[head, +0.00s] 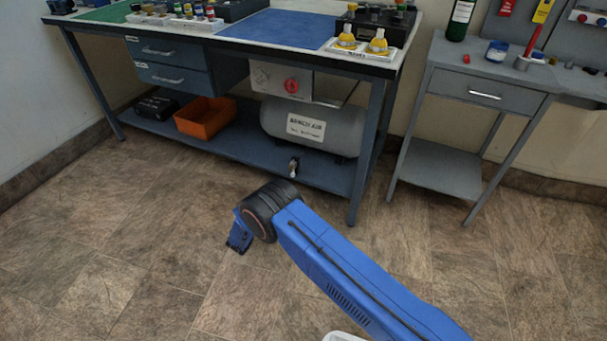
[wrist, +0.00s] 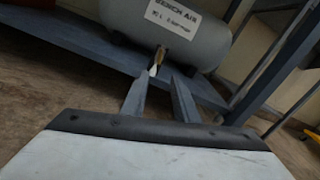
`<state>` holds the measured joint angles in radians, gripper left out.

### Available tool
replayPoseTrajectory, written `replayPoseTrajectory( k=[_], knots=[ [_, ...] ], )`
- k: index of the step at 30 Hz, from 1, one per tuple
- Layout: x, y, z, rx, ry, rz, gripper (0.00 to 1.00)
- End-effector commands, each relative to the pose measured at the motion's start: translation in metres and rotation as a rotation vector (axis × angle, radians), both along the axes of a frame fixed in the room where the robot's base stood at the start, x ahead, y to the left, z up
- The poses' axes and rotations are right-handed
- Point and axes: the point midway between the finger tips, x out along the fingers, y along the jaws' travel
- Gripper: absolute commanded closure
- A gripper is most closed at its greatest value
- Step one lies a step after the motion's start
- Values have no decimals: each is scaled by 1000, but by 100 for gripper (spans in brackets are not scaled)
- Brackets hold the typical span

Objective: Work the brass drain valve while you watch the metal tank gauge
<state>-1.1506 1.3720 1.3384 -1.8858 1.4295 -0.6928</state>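A grey air tank (head: 315,127) labelled "BENCH AIR" lies on the bench's lower shelf; it also shows in the wrist view (wrist: 195,35). A small brass and pale drain valve (head: 293,167) sits low in front of the tank, near the shelf's front edge. In the wrist view the valve (wrist: 157,61) appears just beyond my fingertips, roughly between them. My gripper (wrist: 158,78) is open, with a clear gap between its fingers and nothing held. I cannot identify a readable metal gauge in either view.
A pale panel with a red knob (head: 291,86) is above the tank. An orange bin (head: 205,118) and a black case (head: 156,106) share the lower shelf (head: 240,146). Bench legs flank the shelf. A grey side table (head: 440,170) stands right. The floor in front is clear.

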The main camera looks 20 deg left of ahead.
Motion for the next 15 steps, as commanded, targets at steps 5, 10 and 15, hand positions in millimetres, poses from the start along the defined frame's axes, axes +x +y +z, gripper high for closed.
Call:
replayPoseTrajectory(
  k=[5, 10, 15],
  knots=[
    [27, -5, -1, 0, 1, -4, 73],
    [57, -7, 0, 1, -1, -5, 73],
    [87, -10, 0, 2, -1, -5, 73]
  ],
)
